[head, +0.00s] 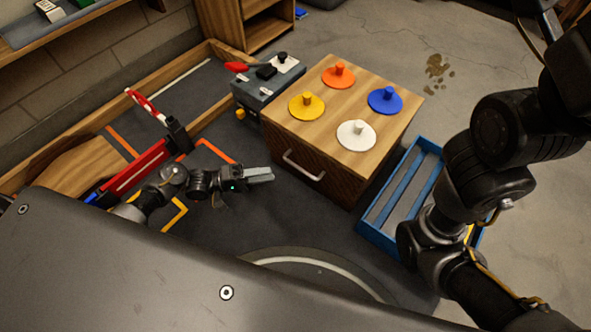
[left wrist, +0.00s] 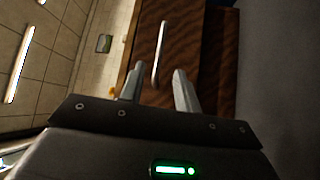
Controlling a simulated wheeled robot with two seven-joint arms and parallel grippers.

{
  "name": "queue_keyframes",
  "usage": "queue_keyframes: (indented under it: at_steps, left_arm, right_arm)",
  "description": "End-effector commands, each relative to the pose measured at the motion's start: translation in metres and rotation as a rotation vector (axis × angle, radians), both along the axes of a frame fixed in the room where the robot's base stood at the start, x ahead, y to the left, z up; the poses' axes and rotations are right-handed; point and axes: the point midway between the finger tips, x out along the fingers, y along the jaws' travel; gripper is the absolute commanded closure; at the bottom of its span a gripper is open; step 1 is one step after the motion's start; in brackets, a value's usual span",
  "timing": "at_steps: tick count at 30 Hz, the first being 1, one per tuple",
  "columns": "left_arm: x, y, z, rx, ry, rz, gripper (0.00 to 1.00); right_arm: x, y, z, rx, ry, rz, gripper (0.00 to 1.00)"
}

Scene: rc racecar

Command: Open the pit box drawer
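The pit box is a wooden cabinet (head: 383,120) standing right of centre in the head view. Its dark brown drawer front carries a pale metal bar handle (head: 303,167), and the drawer looks shut. My left gripper (head: 271,174) is just left of the handle, apart from it, with its fingers pointing toward the box. In the left wrist view the fingers (left wrist: 157,72) are spread apart and empty. The handle (left wrist: 159,55) stands upright in that picture, beyond the fingertips and roughly in line with the gap. My right gripper cannot be seen.
Orange, yellow, blue and white knobbed discs (head: 355,135) lie on the box top. A grey box with switches (head: 262,88) stands against its left side. A blue open crate (head: 376,236) lies to its right. A red-and-white barrier (head: 146,105) rises at the left.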

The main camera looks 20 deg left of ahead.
Motion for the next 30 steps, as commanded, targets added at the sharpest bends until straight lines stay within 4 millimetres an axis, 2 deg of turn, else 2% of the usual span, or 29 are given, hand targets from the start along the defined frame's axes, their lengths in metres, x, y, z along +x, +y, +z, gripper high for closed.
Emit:
queue_keyframes:
  at_steps: [9,15,20,28,30]
  left_arm:
    - [0.023,-0.055,0.005,-0.003,-0.005,0.000,0.67]
    - [0.033,-0.078,0.009,-0.001,-0.003,0.001,0.67]
    - [0.036,-0.086,0.011,-0.001,-0.001,0.001,0.67]
    - [0.036,-0.086,0.012,0.000,-0.001,0.002,0.67]
    - [0.036,-0.086,0.012,0.000,-0.001,0.002,0.77]
  right_arm:
    - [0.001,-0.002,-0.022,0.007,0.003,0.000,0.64]
    - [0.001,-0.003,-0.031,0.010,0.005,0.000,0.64]
    - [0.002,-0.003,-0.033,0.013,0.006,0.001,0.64]
    - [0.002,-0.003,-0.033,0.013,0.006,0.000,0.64]
    - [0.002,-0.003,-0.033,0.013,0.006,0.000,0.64]
